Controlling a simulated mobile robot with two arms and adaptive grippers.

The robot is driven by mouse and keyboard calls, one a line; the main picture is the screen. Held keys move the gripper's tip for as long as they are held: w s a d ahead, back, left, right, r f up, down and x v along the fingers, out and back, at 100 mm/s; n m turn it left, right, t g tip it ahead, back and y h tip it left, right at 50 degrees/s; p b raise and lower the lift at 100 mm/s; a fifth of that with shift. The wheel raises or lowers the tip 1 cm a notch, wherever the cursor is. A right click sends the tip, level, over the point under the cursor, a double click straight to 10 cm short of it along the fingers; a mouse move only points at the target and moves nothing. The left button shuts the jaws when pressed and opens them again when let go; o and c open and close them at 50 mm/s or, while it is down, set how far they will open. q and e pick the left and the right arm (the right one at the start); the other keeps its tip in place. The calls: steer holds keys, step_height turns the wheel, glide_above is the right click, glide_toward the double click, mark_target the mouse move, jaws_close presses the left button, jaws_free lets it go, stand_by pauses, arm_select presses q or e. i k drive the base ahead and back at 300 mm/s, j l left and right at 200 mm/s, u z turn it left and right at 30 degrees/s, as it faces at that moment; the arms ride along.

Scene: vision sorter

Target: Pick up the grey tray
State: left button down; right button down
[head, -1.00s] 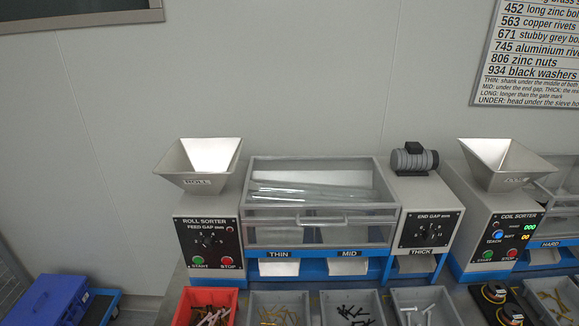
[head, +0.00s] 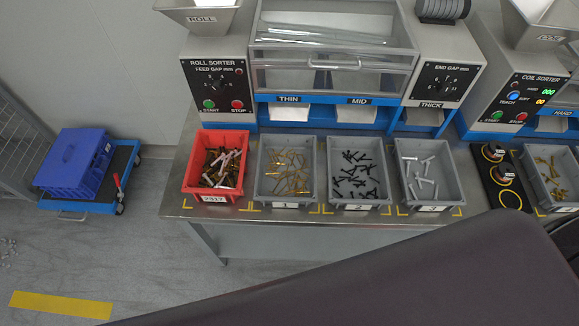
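Several grey trays stand in a row on the steel bench. Grey tray 1 (head: 308,203) holds brass-coloured pieces, grey tray 2 (head: 338,206) holds black bolts, and grey tray 3 (head: 410,207) holds a few silvery pieces. Another grey tray (head: 547,207) with brass-coloured pieces stands at the right edge, partly cut off. All of them sit upright. Neither of my grippers is in view.
A red tray (head: 235,198) of mixed bolts stands left of tray 1. The roll sorter (head: 215,65) and coil sorter (head: 490,82) stand behind. A blue crate (head: 75,165) rests on a cart at left. A dark shape hides the bottom right.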

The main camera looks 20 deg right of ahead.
mark_target(286, 176)
steer(key=k+j, duration=0.2)
steer(key=k, duration=0.45)
steer(key=k+j+z, duration=0.1)
steer(key=k, duration=0.55)
steer(key=k+j+z, duration=0.1)
steer(key=z, duration=1.4)
